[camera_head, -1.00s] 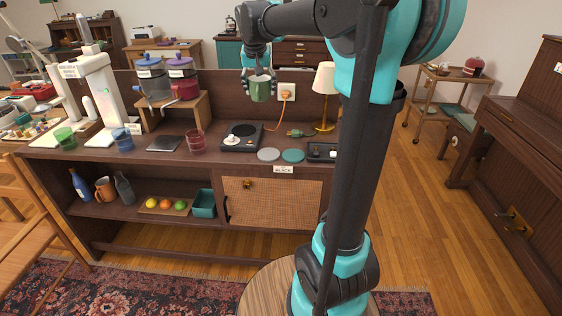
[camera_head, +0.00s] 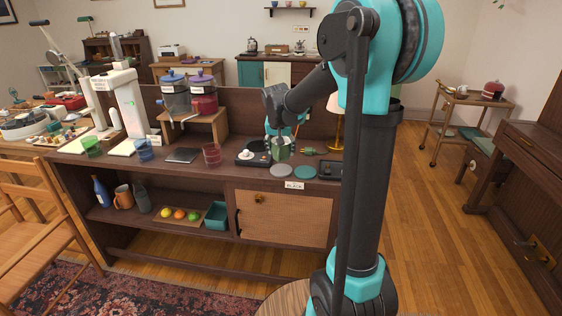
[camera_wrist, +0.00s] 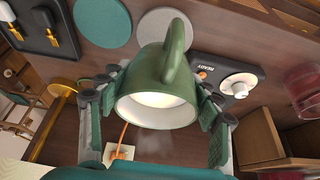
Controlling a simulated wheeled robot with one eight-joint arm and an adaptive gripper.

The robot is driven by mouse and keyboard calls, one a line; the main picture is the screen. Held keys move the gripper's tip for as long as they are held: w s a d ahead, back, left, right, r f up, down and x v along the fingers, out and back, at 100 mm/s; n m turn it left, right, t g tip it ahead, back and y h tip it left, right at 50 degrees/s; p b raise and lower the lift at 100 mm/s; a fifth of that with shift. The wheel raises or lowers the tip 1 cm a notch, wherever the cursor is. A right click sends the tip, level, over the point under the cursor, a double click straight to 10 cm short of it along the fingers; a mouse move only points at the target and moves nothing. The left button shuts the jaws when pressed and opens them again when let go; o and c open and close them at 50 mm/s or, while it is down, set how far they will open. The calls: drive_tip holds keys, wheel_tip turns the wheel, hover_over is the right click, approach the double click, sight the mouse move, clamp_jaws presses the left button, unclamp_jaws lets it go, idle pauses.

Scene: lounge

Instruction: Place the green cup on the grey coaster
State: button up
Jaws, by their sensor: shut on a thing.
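The green cup (camera_wrist: 160,85) is between the fingers of my gripper (camera_wrist: 152,105) in the wrist view, with its handle pointing away and something pale inside it. My gripper (camera_head: 282,145) is shut on the cup, which also shows in the head view (camera_head: 281,153), low over the sideboard top. The grey coaster (camera_head: 281,171) lies flat near the sideboard's front edge, just in front of the cup in the head view. In the wrist view the grey coaster (camera_wrist: 165,24) is partly behind the cup. I cannot tell the exact height of the cup above the top.
A teal coaster (camera_head: 304,172) lies right of the grey one. A black hot plate (camera_head: 252,158) with a white knob stands left, and a black tray (camera_head: 330,169) right. A red glass (camera_head: 212,154) stands further left. An orange cord (camera_wrist: 122,134) runs behind the cup.

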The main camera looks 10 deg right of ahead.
sight(281, 161)
drive_tip(key=shift+f, duration=2.5)
drive_tip(key=shift+f, duration=0.1)
drive_tip(key=o, duration=1.7)
drive_tip(key=shift+c, duration=0.2)
drive_tip(key=v, duration=1.2)
drive_tip(key=s+d+f+n, duration=0.1)
drive_tip(key=s+d+f, duration=0.2)
drive_tip(key=s+f, duration=0.5)
drive_tip(key=s+d+f+n+y, duration=0.1)
drive_tip(key=s+d+f+n, duration=0.1)
drive_tip(key=s+f, duration=0.7)
drive_tip(key=s, duration=0.8)
drive_tip(key=shift+s+d+f+n, duration=0.25)
drive_tip(key=shift+s+d+n, duration=0.05)
drive_tip(key=shift+s+d, duration=0.05)
